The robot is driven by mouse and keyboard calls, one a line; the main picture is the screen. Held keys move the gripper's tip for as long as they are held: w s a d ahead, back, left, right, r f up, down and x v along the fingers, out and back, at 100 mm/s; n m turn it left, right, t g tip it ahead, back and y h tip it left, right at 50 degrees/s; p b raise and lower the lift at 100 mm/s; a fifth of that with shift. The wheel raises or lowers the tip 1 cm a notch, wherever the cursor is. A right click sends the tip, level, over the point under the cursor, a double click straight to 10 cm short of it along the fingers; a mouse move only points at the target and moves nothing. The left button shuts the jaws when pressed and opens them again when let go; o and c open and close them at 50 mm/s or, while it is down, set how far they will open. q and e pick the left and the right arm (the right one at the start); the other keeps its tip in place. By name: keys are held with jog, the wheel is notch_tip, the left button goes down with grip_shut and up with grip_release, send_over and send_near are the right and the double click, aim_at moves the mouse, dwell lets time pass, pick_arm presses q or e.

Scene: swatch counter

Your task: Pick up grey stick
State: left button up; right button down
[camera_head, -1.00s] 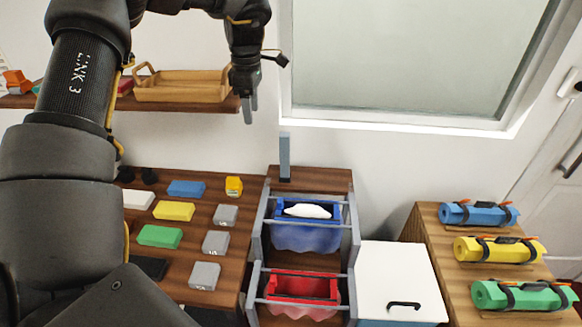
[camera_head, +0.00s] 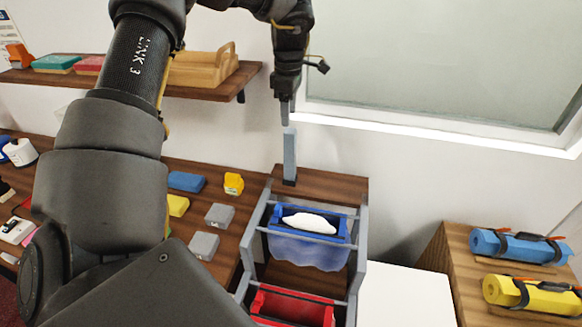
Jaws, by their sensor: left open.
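The grey stick (camera_head: 289,155) stands upright at the back end of the wooden rack, close to the wall. My left gripper (camera_head: 288,113) points down right above the top of the stick, with its arm coming in from the left. It is open and holds nothing. Its fingertips appear just above or at the stick's top; I cannot tell whether they touch it. My right gripper is out of view.
A blue bin (camera_head: 305,250) with a white thing in it and a red bin (camera_head: 292,305) sit in the rack in front of the stick. A shelf with a wooden tray (camera_head: 205,68) is at the left. Blue (camera_head: 185,181) and grey blocks (camera_head: 219,215) lie on the counter.

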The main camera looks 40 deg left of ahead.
aim_at(290, 131)
pick_arm(q)
jog(key=shift+w+f, duration=0.2)
jog(key=shift+f, duration=0.4)
jog(key=shift+w+f, duration=0.2)
jog(key=shift+f, duration=0.35)
jog(key=shift+s, duration=0.1)
jog(key=shift+s+d+f+p, duration=0.1)
jog(key=shift+s+f+p, duration=0.1)
jog(key=shift+p, duration=0.25)
notch_tip(290, 131, down, 4)
jog(key=shift+r+p, duration=0.15)
jog(key=shift+p, duration=0.85)
jog(key=shift+f, duration=0.45)
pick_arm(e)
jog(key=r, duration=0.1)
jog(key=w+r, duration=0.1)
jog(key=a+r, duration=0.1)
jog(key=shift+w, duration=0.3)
pick_arm(q)
jog(key=shift+c, duration=0.2)
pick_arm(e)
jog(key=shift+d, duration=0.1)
pick_arm(q)
jog(key=shift+r, duration=0.1)
jog(key=shift+c, duration=1)
grip_shut()
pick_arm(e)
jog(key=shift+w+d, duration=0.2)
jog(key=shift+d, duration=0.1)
